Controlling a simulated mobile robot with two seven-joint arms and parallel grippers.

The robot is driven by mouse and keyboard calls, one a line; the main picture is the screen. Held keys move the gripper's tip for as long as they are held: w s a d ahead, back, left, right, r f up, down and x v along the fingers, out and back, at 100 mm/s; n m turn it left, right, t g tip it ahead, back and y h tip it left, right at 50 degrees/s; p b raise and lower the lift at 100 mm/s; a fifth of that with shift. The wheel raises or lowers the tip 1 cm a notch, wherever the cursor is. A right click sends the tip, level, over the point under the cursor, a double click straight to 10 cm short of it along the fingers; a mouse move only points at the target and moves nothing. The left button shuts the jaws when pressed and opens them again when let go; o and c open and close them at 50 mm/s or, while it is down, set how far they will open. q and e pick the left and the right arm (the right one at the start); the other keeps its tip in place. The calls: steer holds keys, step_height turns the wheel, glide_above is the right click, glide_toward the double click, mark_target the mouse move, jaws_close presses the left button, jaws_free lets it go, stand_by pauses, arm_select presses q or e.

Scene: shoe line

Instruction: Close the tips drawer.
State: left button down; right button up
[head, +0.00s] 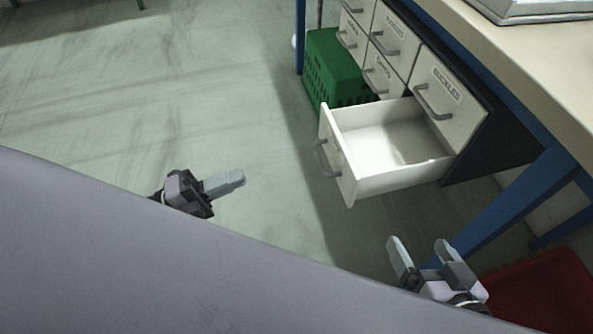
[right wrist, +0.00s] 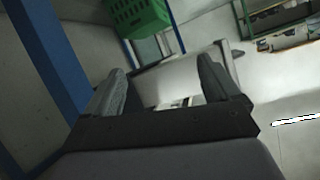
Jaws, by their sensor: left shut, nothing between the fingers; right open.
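One white drawer (head: 345,165) of the cabinet under the bench stands pulled well out in the head view. It looks empty, with a grey bar handle (head: 322,158) on its front. No label on its front can be read from here. My left gripper (head: 238,180) is shut and empty, apart from the drawer on its left. My right gripper (head: 419,243) is open and empty, nearer the camera, below and right of the drawer. In the right wrist view, the drawer (right wrist: 165,82) shows beyond and between the open fingers (right wrist: 163,80).
The cabinet holds several shut labelled drawers, one marked BUCKLES (head: 452,95) above the open one. A green crate (head: 335,70) stands behind the open drawer. A blue table leg (head: 505,205) and a red bin (head: 545,295) are at right. The floor at left is clear.

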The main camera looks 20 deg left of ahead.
mark_target(390, 152)
arm_select(q)
steer(key=w+d+m+g+h+b, duration=0.1)
steer(key=w+d+m+b, duration=0.1)
steer(key=w+d, duration=0.5)
steer(key=d, duration=0.4)
steer(key=shift+w+r+m+g+b, duration=0.2)
steer(key=shift+r+m+g+b, duration=0.1)
steer(key=shift+g+b, duration=0.1)
arm_select(e)
steer(key=shift+w+a+f+y, duration=0.35)
steer(key=shift+a+f, duration=0.05)
steer(key=shift+a, duration=0.2)
steer(key=shift+w+a+f+y, duration=0.3)
steer(key=shift+a+f+y, duration=0.05)
steer(key=shift+a, duration=0.25)
steer(key=shift+r, duration=0.1)
